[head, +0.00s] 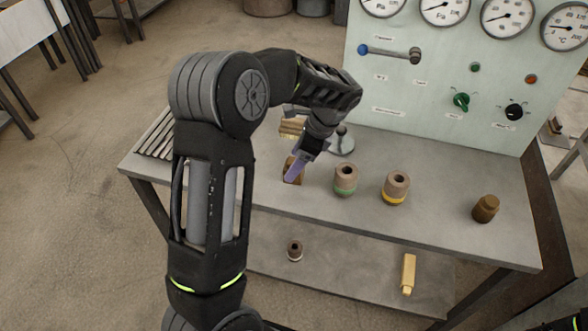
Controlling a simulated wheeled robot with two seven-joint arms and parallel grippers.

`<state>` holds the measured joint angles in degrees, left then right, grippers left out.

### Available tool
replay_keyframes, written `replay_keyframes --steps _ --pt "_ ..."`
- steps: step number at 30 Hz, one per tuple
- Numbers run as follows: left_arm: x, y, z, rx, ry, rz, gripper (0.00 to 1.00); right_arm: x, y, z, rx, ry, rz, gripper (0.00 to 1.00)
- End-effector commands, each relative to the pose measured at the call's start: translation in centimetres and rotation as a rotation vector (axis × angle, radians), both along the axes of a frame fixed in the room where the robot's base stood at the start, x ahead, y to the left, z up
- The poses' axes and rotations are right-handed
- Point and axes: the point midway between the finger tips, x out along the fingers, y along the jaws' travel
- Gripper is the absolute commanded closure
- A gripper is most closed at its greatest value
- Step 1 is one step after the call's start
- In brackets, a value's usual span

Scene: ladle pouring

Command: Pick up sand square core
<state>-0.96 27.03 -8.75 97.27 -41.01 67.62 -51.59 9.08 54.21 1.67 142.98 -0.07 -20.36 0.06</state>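A brown, square-sided block (288,177), which looks like the sand square core, stands on the upper tabletop left of the round parts. My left gripper (295,170) points down at it, and its purple-grey finger covers much of the block. I cannot tell whether the fingers are open or closed on it, or whether they touch it. The block appears to be at table level. My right gripper is not in view.
Green-banded (345,180) and yellow-banded (396,188) round parts stand right of the gripper, with a brown cylinder (486,209) farther right. A tan piece (291,128) and grey round-based object (341,142) are behind. The gauge panel (430,90) bounds the back.

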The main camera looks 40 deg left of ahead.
Motion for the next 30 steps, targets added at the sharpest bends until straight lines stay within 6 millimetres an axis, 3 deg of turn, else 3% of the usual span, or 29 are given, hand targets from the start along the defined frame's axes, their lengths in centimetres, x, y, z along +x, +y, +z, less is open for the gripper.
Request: replay_keyframes --steps 9,27,30 --pt "-0.7 1.5 -3.5 0.001 0.001 0.000 0.29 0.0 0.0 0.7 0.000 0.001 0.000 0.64" --pt "-0.6 1.5 -3.6 0.000 0.000 0.000 0.29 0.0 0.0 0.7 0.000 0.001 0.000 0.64" --pt "-0.6 1.5 -3.6 0.000 0.000 0.000 0.37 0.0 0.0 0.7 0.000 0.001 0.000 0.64"
